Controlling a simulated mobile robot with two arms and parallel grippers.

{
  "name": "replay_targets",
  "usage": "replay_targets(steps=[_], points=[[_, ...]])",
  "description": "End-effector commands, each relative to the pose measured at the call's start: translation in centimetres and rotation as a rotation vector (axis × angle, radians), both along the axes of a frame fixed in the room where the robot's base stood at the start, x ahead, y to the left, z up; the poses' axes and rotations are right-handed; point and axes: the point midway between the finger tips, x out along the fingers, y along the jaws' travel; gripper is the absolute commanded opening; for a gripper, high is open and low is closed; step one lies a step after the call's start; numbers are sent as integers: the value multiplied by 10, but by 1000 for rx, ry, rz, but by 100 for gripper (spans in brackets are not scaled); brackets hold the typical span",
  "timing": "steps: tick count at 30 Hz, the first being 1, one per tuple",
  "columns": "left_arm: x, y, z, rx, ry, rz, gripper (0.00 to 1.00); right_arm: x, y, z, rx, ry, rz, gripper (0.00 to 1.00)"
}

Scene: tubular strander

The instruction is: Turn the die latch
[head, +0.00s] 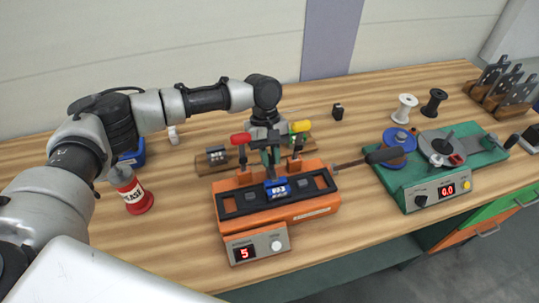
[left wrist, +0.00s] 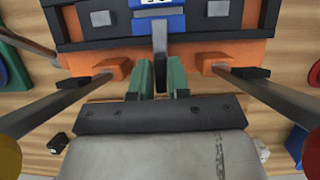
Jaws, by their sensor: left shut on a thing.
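My left gripper (head: 270,156) reaches down over the back of the orange strander unit (head: 300,209). A blue die block (head: 277,189) with a small lit display sits in the middle of its black top. In the left wrist view a thin grey die latch (left wrist: 159,37) stands out from the blue block (left wrist: 158,24) toward the gripper. The green fingers of my left gripper (left wrist: 161,78) are close around the latch's near end and shut on it. The fingers partly hide the latch in the head view. My right gripper is not in view.
Levers with a red knob (head: 240,139) and a yellow knob (head: 301,126) flank the gripper closely. A green machine (head: 455,168) with a blue spool (head: 399,140) stands at right. The front wooden table strip is clear.

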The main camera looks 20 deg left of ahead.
Motion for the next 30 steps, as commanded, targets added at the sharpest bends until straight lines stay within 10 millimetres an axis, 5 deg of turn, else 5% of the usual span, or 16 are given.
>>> replay_targets(steps=[13,14,19,30], points=[[3,-1,4,-6,-11,2,0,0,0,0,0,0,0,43],[3,-1,4,-6,-11,2,20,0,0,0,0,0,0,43],[2,-1,3,-4,-8,2,46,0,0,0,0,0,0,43],[3,1,6,-2,-5,1,48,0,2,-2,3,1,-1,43]])
